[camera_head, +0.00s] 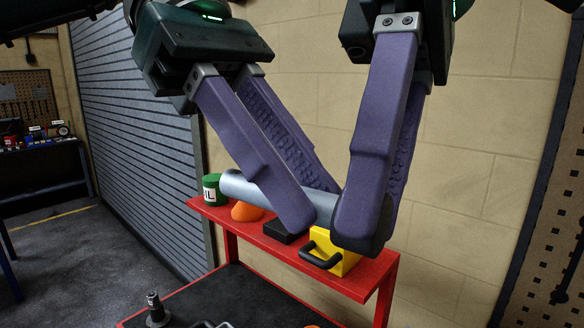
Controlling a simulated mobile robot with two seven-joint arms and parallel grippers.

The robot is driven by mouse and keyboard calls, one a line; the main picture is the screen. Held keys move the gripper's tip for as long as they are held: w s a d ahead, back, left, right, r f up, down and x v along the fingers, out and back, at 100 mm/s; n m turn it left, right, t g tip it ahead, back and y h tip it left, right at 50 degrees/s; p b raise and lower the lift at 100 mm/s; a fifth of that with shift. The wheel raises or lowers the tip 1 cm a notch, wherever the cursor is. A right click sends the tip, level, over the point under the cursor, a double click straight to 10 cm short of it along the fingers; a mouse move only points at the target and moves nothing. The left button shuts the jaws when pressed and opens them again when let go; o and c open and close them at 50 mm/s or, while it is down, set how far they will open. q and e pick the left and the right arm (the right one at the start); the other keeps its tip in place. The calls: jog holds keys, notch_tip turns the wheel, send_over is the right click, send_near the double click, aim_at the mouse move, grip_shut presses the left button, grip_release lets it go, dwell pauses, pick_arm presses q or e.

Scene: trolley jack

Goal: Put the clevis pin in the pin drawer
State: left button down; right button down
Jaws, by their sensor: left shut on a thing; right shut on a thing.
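A smooth silver-grey cylinder (245,187), which looks like the clevis pin, lies nearly level in front of the wall, above the red shelf. My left gripper (313,205) is shut on the cylinder, its purple fingers on either side. My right gripper (374,222) is at the cylinder's right end and looks shut on it too; its near finger hides that end. I see no part that is clearly the pin drawer. A yellow block with a black handle (343,257) sits on the shelf below my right gripper.
The red shelf (233,216) also holds a green can (212,188), an orange piece (245,211) and a black block (280,232). A lower dark tray (240,296) carries a grey metal post (155,308). Open floor lies at the left, by the grey shutter (140,120).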

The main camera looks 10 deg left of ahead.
jog(key=shift+c, duration=1.9)
grip_release()
jog(key=shift+s+r, duration=0.1)
